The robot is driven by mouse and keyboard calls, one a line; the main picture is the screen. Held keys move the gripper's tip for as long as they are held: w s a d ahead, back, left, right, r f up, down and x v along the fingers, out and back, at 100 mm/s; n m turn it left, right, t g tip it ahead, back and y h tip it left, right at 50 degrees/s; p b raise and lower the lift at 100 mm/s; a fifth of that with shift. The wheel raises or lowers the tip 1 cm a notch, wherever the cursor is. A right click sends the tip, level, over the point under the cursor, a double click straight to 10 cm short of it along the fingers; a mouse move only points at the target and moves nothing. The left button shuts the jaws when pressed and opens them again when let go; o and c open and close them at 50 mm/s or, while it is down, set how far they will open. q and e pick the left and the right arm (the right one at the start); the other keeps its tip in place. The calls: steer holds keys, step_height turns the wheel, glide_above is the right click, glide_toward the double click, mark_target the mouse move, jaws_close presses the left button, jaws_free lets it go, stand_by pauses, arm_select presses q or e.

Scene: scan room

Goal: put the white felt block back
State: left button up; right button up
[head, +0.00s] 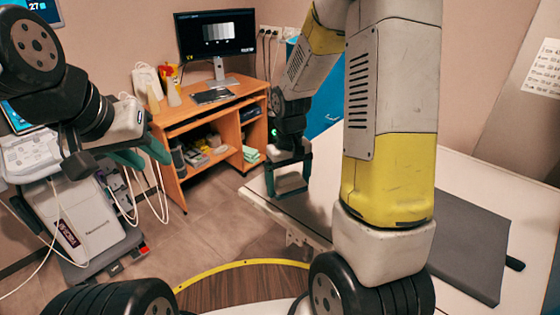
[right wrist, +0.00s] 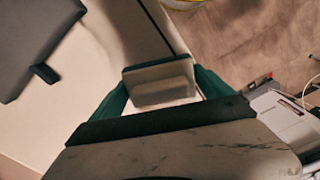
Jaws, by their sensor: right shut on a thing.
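My right gripper (head: 290,187) hangs over the near-left corner of the white table (head: 470,165), its green fingers pointing down. In the right wrist view, the right gripper (right wrist: 163,92) is shut on a pale block, the white felt block (right wrist: 163,92), which sits between the two green fingers. Its upper edge looks dark in that view. In the head view the block is hard to make out between the fingers. My left gripper (head: 140,157) is at the left, its green fingers apart and empty, in front of the ultrasound-like cart and away from the table.
A grey pad (head: 455,245) lies on the table at the right. A wooden desk (head: 205,105) with a monitor (head: 216,35) stands at the back. A wheeled medical machine (head: 75,215) with hanging cables stands at the left. Floor between machine and table is clear.

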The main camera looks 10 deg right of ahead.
steer(key=w, duration=0.3)
steer(key=w+d, duration=0.1)
steer(key=w, duration=0.2)
steer(key=w+d+f, duration=0.1)
steer(key=w, duration=0.2)
steer(key=shift+w+d, duration=0.15)
steer(key=shift+d, duration=0.05)
steer(key=shift+f, duration=1.7)
steer(key=shift+f, duration=0.1)
steer(key=o, duration=1.2)
